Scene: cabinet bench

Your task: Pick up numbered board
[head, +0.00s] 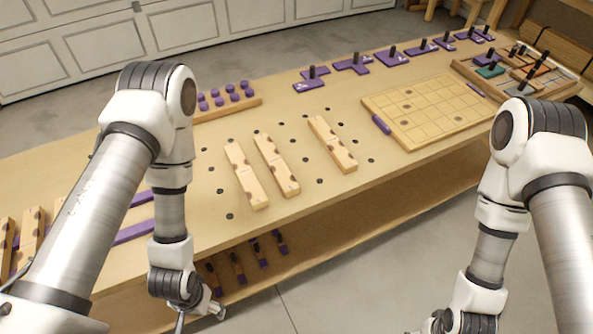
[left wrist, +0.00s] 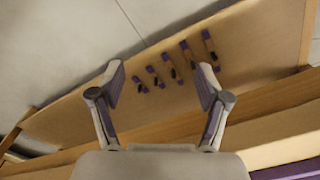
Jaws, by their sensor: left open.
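No number is readable on any board, so I cannot tell which is the numbered board. A square wooden grid board (head: 430,112) with purple grips on two sides lies on the bench's right half. Several small wooden strips with purple ends (head: 238,266) lie on the lower shelf; they also show in the left wrist view (left wrist: 187,55). My left gripper (head: 208,312) is in front of the bench, near the lower shelf. In the left wrist view (left wrist: 161,85) its fingers are open and empty, with the strips beyond them. My right wrist is at the bottom edge; its fingers are not clearly visible.
Three wooden bars (head: 277,163) lie mid-bench among dark holes. A peg block (head: 228,100) and several purple handled pieces (head: 352,64) line the back. A tray of coloured pieces (head: 515,72) is at far right. The bench's front edge (head: 330,186) overhangs the shelf.

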